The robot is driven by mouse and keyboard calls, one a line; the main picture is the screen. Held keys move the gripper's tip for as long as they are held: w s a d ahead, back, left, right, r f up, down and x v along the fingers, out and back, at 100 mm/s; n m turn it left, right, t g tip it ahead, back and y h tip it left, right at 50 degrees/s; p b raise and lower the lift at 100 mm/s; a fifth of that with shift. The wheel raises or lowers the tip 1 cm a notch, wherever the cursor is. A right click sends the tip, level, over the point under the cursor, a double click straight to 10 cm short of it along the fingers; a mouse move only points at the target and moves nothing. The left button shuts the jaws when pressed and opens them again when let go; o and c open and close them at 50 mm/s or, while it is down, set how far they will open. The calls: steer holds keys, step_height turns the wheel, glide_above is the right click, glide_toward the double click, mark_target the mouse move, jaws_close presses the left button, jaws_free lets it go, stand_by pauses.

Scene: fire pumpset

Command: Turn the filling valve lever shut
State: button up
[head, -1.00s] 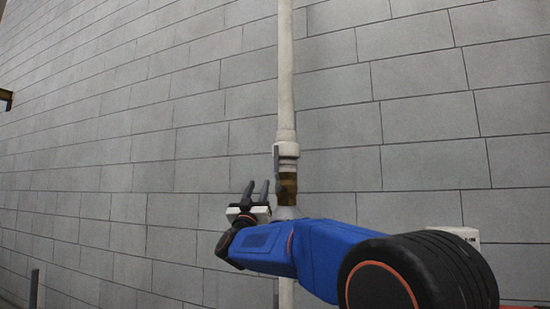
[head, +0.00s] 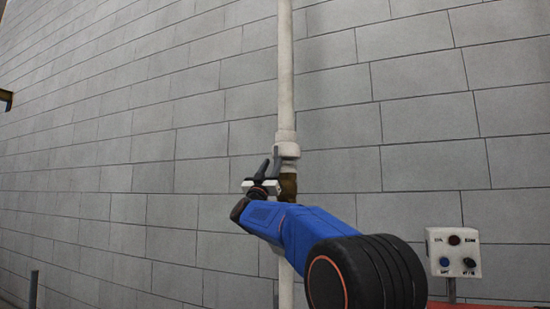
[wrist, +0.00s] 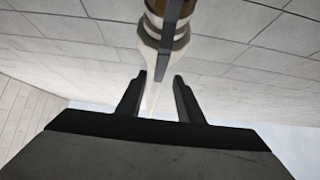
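The filling valve is a brass body (head: 289,186) on a white vertical pipe (head: 286,80) against the wall; the brass also shows in the wrist view (wrist: 155,6). Its lever (wrist: 170,40) is a flat dark grey bar running along the pipe, its tip near my fingertips. In the head view the lever merges with my dark fingers, so I cannot tell them apart there. My gripper (head: 270,161) is just left of the valve. In the wrist view my gripper (wrist: 161,76) is open, the lever tip lined up between its fingers; contact cannot be told.
A grey block wall (head: 180,110) stands behind the pipe. A white control box (head: 454,252) with several knobs is at the lower right. A dark post (head: 34,290) stands at lower left.

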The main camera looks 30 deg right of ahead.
mark_target(276, 157)
steer(key=shift+x, duration=2.75)
jaws_close()
